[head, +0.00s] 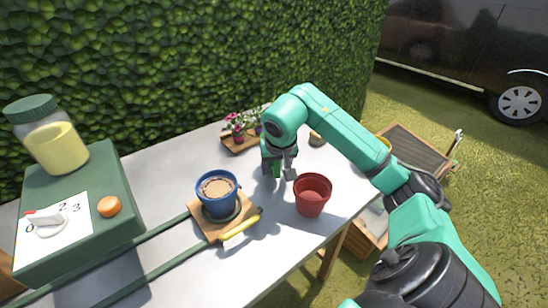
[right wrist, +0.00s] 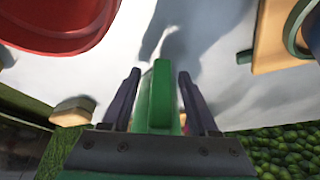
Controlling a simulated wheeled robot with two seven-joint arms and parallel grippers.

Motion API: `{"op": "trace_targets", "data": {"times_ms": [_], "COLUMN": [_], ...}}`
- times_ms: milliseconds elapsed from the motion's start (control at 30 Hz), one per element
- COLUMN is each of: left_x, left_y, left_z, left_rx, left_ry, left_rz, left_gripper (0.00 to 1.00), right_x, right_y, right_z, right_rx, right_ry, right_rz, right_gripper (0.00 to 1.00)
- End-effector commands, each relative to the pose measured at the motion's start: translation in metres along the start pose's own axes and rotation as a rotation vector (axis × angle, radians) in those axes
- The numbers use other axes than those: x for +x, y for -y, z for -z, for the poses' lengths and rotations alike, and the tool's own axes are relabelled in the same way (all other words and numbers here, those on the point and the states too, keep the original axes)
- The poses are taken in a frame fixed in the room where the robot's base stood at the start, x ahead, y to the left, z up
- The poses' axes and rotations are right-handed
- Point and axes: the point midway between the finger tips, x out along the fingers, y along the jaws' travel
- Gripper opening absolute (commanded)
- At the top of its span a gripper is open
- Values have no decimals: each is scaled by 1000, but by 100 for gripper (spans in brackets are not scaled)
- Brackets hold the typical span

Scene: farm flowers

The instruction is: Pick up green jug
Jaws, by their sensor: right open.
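My right gripper (head: 281,174) is low over the white table, left of the red pot. In the right wrist view my right gripper (right wrist: 159,100) is open, with one dark finger on each side of an upright green piece. This piece, which looks like part of the green jug (right wrist: 158,82), stands between the fingers with a gap showing at each side. The rest of the jug is hidden, and in the head view I cannot make it out clearly behind my arm and gripper. My left gripper is not in view.
The red pot (head: 313,196) stands close by the gripper. A soil-filled blue pot (head: 217,194) sits on a wooden board (head: 207,231) beside a yellow-handled tool (head: 240,224). Flowers (head: 237,126) stand behind. A green machine (head: 99,182) with a jar (head: 55,146) is left. A hedge (head: 180,60) backs the table.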

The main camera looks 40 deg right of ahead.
Motion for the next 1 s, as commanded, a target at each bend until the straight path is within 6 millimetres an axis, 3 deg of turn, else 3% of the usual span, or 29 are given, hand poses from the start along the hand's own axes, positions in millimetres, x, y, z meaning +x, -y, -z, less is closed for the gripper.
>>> {"op": "trace_targets", "data": {"times_ms": [33,167,200,1000], "left_x": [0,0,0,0], "left_y": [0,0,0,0], "left_z": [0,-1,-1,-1], "left_rx": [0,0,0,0], "left_ry": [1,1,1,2], "left_rz": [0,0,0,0], "left_gripper": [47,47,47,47], "right_x": [0,0,0,0], "right_y": [0,0,0,0], "right_z": [0,0,0,0], "right_rx": [0,0,0,0], "right_ry": [0,0,0,1], "right_rz": [0,0,0,0], "right_gripper": [56,6,0,0]}}
